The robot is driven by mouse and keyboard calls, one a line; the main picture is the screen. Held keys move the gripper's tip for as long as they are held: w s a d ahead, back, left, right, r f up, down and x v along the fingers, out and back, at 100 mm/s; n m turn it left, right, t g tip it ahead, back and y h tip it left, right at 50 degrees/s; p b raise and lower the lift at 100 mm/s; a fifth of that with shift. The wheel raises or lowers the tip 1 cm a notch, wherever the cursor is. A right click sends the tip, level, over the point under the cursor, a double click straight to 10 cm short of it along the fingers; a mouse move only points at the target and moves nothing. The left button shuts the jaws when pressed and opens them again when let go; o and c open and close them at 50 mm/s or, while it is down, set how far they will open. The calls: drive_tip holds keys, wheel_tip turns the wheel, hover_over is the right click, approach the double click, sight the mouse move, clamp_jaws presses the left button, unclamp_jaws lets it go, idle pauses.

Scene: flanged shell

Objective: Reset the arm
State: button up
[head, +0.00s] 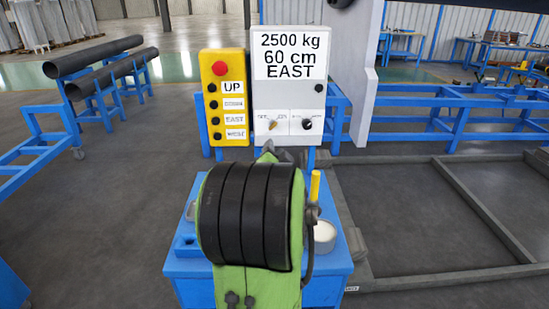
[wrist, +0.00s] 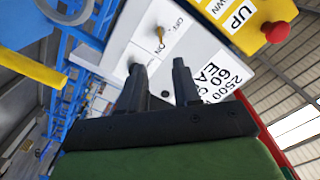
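My gripper (wrist: 158,66) shows in the wrist view with its two dark fingers apart and nothing between them. They point at the white control box (wrist: 150,55), which has a key switch and a knob. In the head view my green and black arm is folded in the front middle and hides most of the gripper. The white control box (head: 288,100) stands behind it, under a sign reading "2500 kg 60 cm EAST". A yellow button box (head: 224,100) with a red button is to its left. I cannot tell the exact gap between fingers and box.
A blue stand (head: 335,265) lies under my arm, with a white round container (head: 324,236) and an upright yellow stick (head: 315,187) on its right. Dark pipes (head: 95,55) rest on blue racks at left. A grey floor frame (head: 440,270) is at right.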

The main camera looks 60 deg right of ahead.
drive_tip(key=shift+v, duration=1)
